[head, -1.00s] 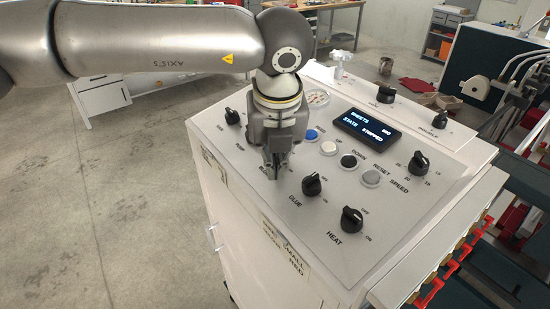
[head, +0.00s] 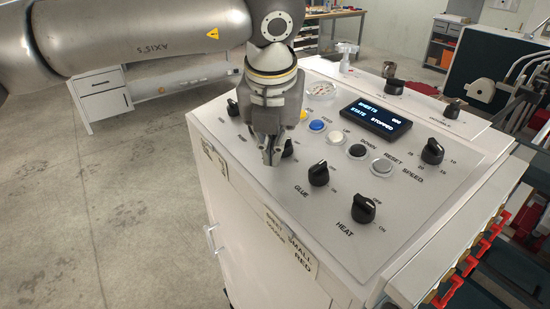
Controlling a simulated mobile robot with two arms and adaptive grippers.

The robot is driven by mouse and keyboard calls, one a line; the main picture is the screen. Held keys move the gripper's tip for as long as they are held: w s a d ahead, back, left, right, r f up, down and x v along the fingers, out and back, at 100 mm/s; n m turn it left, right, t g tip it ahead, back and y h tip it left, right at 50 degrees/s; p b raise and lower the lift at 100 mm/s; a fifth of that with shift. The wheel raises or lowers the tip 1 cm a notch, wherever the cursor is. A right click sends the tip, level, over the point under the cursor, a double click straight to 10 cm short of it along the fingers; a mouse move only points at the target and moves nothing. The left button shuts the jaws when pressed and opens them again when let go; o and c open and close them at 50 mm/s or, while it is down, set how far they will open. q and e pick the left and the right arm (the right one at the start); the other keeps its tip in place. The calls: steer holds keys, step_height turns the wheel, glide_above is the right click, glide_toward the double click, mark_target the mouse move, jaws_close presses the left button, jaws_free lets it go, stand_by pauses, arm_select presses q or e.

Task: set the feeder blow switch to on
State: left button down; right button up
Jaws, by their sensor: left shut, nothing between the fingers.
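The control panel (head: 290,212) is the white sloped top of a cabinet. My left gripper (head: 271,158) is shut and empty, pointing down over the panel's front-left part. A black rotary knob (head: 288,149) shows partly behind its fingers. Whether they touch it cannot be told. Another black knob (head: 233,107) sits left of the gripper; its label is too small to read. The glue knob (head: 318,174) and heat knob (head: 363,208) are to the right. No blow label is readable, so which knob is the feeder blow switch cannot be told. My right gripper is out of view.
A display (head: 377,119) reads state stopped. Blue (head: 317,125), white (head: 334,139), black (head: 357,151) and grey (head: 382,166) buttons lie beyond the gripper. The speed knob (head: 432,151) is at right. Floor at left is clear.

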arm_select(q)
steer(key=m+b, duration=0.2)
steer(key=a+m+b, duration=0.1)
steer(key=b, duration=0.1)
steer(key=shift+w+f+m+h, duration=0.25)
steer(key=shift+w+m+h, duration=0.05)
steer(key=shift+w+h, duration=0.1)
steer(key=m, duration=0.1)
steer(key=m+b, duration=0.2)
steer(key=shift+w+a+r+m+t+h, duration=0.2)
steer(key=shift+w+a+m+t+h, duration=0.1)
steer(key=shift+w+m+t+h, duration=0.1)
steer(key=shift+w+r, duration=0.1)
steer(key=shift+r, duration=0.05)
